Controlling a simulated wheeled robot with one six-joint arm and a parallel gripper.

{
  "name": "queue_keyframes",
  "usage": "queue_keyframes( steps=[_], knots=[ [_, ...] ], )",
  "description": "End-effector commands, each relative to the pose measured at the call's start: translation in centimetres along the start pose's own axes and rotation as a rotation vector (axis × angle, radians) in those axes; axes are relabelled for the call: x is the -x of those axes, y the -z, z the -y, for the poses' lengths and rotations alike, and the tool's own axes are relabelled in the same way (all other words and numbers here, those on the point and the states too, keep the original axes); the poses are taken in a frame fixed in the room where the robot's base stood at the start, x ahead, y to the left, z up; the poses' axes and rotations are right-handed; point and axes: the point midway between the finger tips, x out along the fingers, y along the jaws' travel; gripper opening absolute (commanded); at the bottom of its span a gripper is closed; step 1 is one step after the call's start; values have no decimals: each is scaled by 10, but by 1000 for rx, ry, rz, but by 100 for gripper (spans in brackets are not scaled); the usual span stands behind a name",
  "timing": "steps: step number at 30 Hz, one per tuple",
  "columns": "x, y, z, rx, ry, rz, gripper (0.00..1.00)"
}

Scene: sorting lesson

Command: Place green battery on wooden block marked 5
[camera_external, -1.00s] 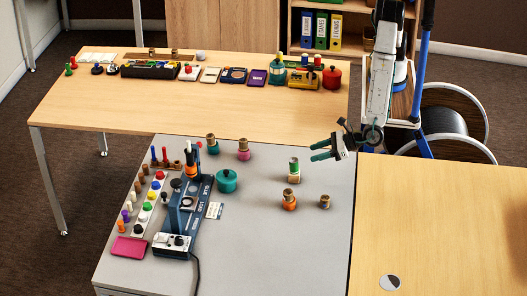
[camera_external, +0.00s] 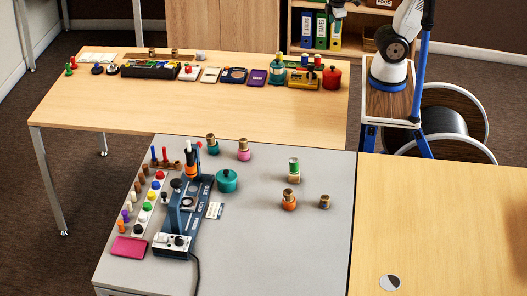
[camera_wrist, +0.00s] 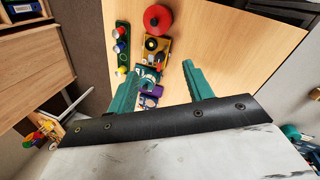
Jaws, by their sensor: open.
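A green-and-pale upright cylinder, which looks like the green battery (camera_external: 294,164), stands on a small wooden block (camera_external: 293,179) on the grey table in the external view. It appears to rest on the block with nothing holding it. No number is readable on the block. My gripper (camera_wrist: 158,70) is open and empty in the wrist view, with its two green fingers apart above the far wooden table. In the external view only a bit of my arm's end shows at the top edge, well away from the battery.
An orange piece (camera_external: 289,201) and a small wooden piece (camera_external: 324,202) stand near the battery. A teal pot (camera_external: 227,181) and blue microscope-like device (camera_external: 186,210) are further left. Below my gripper are a red pot (camera_wrist: 158,19), yellow device (camera_wrist: 164,50) and green rack (camera_wrist: 123,58).

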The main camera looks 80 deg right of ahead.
Motion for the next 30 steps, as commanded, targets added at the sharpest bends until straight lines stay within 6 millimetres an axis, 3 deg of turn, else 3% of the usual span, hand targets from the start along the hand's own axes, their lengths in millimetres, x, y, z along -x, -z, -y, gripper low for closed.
queue_keyframes(
  steps=[1, 3, 9, 30],
  knots=[
    [2, -18, -1, -105, 49, -25, 51],
    [3, -34, 4, -221, 113, -53, 51],
    [5, -56, 15, -402, 218, -103, 51],
    [5, -57, 17, -421, 231, -109, 51]
  ],
)
